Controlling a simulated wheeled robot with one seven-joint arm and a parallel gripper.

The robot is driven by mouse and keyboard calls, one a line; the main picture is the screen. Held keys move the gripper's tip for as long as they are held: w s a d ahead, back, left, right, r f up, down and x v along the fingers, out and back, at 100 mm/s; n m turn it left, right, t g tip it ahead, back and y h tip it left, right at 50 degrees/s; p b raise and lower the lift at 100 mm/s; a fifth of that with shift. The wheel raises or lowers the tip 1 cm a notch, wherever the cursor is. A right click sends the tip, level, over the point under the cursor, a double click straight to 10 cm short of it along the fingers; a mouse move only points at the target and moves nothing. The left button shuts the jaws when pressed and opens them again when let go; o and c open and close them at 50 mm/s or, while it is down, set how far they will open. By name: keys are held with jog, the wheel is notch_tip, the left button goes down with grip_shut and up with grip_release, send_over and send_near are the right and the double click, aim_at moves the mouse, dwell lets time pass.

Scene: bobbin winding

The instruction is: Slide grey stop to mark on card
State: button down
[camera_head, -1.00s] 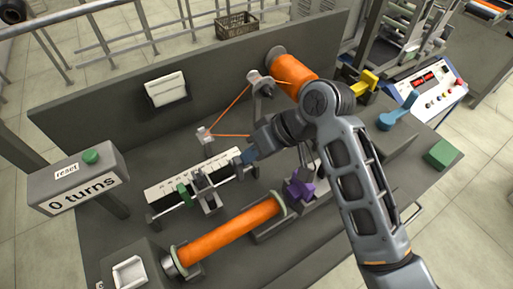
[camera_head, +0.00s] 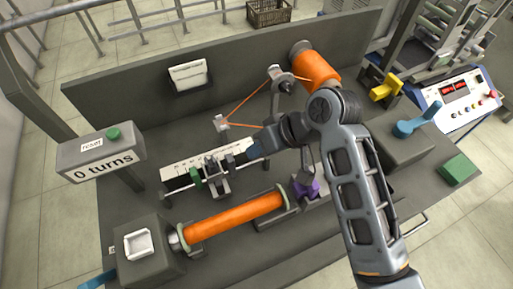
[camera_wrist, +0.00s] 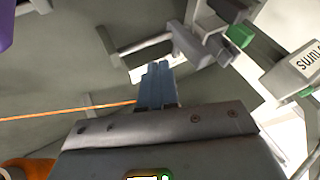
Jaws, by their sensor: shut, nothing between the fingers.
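In the wrist view my shut blue fingers (camera_wrist: 158,85) point towards the rail, with the green stop (camera_wrist: 240,35) beyond grey parts.
The orange-wound bobbin (camera_head: 235,217) lies in front of the rail. An orange thread (camera_head: 240,107) runs behind it from the orange spool (camera_head: 316,68). A purple block (camera_head: 306,189) stands right of the bobbin. The counter (camera_head: 100,160) reads 0 turns at left.

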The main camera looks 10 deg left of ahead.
jog(key=v, duration=1)
jog(key=shift+w+d+b, duration=0.25)
jog(key=shift+d+b, duration=0.1)
jog(key=shift+b, duration=0.1)
